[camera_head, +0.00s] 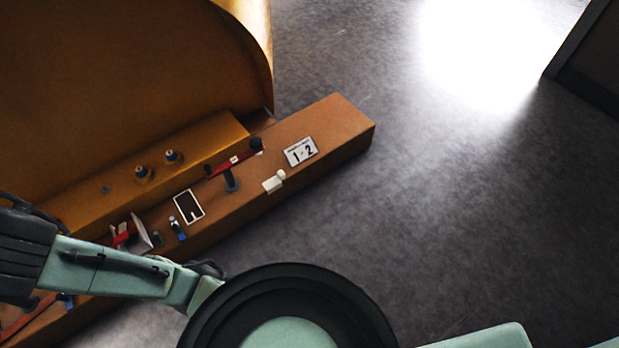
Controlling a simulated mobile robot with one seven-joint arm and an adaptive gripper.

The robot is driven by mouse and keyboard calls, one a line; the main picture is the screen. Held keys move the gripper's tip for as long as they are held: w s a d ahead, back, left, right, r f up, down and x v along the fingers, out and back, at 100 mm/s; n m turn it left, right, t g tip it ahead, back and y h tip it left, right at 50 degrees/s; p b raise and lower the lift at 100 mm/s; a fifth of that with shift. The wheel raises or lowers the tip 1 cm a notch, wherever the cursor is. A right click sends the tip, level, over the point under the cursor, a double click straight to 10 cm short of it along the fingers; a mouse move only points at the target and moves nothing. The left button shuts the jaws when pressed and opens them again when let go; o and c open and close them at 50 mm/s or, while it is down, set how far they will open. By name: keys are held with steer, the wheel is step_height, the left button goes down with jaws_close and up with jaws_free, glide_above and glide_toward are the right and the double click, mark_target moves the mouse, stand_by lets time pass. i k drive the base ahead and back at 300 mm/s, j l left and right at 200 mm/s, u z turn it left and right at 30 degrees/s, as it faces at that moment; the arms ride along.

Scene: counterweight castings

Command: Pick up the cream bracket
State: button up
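The cream bracket (274,182) is a small pale block-like piece with a raised end. It lies on the top of a long brown beam-like ledge (335,122), close to its front edge. It sits below a white sign marked 1-2 and right of a black panel with a white border. Nothing touches it from my side. My arm crosses the lower left of the view, well apart from the bracket. I cannot make out my gripper's fingers in this view.
The white sign (300,151), a red-handled part on a dark post (233,172) and the white-bordered black panel (188,206) are near the bracket. Several small blue, red and grey parts stand further left. A large orange-brown body (120,80) rises behind. Grey floor (470,210) at right is clear.

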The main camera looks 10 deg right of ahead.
mark_target(275, 183)
steer(key=u, duration=1.15)
steer(key=z, duration=1.15)
steer(key=i+j+u, duration=0.1)
steer(key=i, duration=0.4)
steer(key=i+j+u, duration=0.1)
steer(key=i, duration=0.45)
